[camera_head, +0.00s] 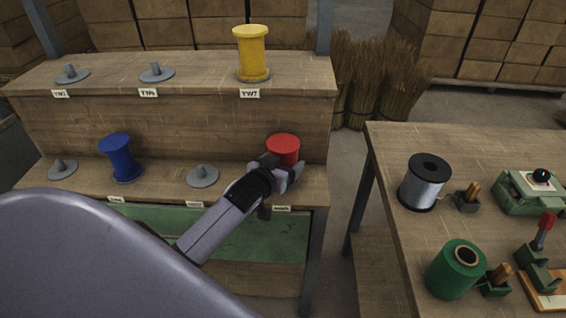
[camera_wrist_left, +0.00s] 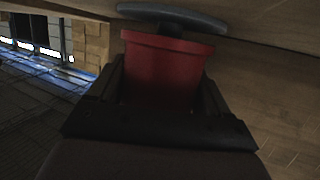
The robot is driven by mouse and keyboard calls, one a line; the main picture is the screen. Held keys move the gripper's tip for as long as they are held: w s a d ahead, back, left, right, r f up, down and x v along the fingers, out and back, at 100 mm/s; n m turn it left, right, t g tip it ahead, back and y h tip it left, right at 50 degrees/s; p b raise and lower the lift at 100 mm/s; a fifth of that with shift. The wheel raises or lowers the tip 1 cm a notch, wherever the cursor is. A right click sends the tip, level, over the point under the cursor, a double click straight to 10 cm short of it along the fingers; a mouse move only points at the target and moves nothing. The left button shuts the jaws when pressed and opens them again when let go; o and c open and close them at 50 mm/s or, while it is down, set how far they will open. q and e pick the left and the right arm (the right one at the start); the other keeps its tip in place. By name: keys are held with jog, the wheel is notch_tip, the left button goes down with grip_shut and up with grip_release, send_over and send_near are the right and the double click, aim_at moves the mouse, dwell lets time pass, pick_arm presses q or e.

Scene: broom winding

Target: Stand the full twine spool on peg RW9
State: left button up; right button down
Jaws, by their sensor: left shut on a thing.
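A red spool (camera_head: 284,147) is at the right end of the lower shelf, held by my left gripper (camera_head: 276,172). In the left wrist view the red spool (camera_wrist_left: 165,72) sits between the dark fingers, which are shut on it. A grey peg disc (camera_wrist_left: 172,17) shows just past the spool's end, with a gap and a dark stub between them. Whether the stub enters the spool is hidden. In the head view the peg under the spool is hidden by my gripper. The label (camera_head: 282,209) below is too small to read. My right gripper is not in view.
A blue spool (camera_head: 120,158) stands on the lower shelf between empty pegs (camera_head: 63,169) and (camera_head: 202,176). A yellow spool (camera_head: 252,54) stands on the upper shelf at YW7. The right table (camera_head: 385,150) bears a silver spool (camera_head: 425,182), a green spool (camera_head: 456,269) and winding tools.

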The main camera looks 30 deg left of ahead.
pick_arm(q)
jog(key=shift+f+b, duration=0.45)
jog(key=shift+f, duration=0.05)
jog(key=o, duration=1)
jog(key=shift+c, duration=0.2)
jog(key=p+v, duration=0.2)
jog(key=v, duration=0.1)
jog(key=shift+r+p, duration=0.1)
jog(key=shift+p, duration=0.25)
jog(key=shift+p+v, duration=0.9)
jog(key=shift+v, duration=0.4)
jog(key=shift+s, duration=0.3)
jog(key=v, duration=0.4)
jog(key=shift+s+r, duration=0.1)
jog(key=shift+s, duration=0.25)
